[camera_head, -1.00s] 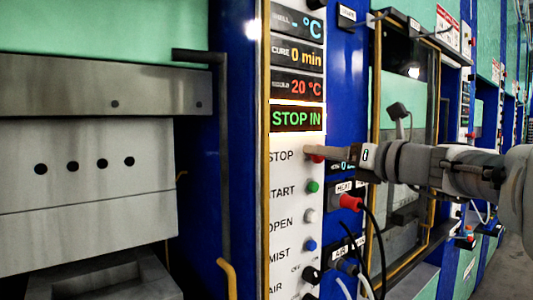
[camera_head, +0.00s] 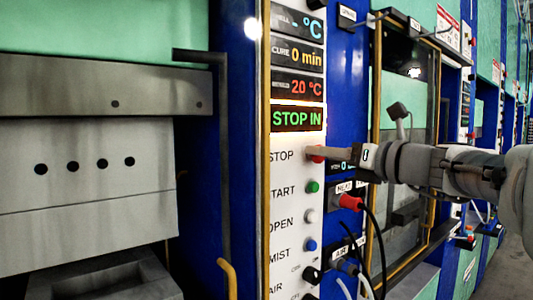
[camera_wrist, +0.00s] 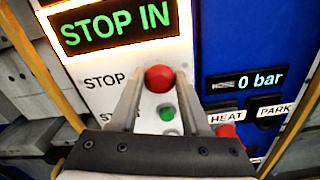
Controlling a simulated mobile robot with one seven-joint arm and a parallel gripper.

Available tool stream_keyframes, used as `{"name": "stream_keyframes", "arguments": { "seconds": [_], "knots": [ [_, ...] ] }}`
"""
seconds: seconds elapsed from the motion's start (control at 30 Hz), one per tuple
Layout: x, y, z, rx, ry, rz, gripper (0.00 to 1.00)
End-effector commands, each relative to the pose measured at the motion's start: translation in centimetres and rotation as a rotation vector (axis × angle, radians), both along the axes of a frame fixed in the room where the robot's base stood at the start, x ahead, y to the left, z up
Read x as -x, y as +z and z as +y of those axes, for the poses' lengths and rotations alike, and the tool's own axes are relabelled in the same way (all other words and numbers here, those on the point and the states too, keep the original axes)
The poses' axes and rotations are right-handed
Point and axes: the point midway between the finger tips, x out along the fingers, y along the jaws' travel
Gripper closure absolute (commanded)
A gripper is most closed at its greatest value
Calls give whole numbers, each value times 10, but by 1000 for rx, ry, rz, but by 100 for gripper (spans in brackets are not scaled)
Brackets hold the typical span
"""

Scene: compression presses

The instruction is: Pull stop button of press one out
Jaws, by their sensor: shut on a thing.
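The red stop button (camera_wrist: 159,78) sits on the white control panel beside the label STOP. In the head view the stop button (camera_head: 317,153) shows partly behind my finger. My gripper (camera_wrist: 158,82) reaches the panel from the right, its two fingers on either side of the red button and shut on it. My gripper also shows in the head view (camera_head: 314,153), with its fingertips at the button. The lit display (camera_head: 297,118) above it reads STOP IN in green.
Below are a green START button (camera_head: 313,187), a white OPEN button (camera_head: 310,216) and a blue MIST button (camera_head: 310,245). A red connector (camera_head: 350,202) with a black cable sits to the lower right. The press platens (camera_head: 85,170) stand at left.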

Motion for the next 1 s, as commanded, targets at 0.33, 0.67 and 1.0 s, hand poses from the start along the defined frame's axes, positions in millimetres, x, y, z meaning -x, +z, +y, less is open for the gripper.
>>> {"name": "stream_keyframes", "arguments": {
  "seconds": [0.33, 0.67, 1.0],
  "knots": [
    [0, 0, 0, 0, 0, 0, 100],
    [2, 1, -1, 0, 1, 0, 100],
    [7, 0, -5, 0, 0, 0, 100]
  ]
}}
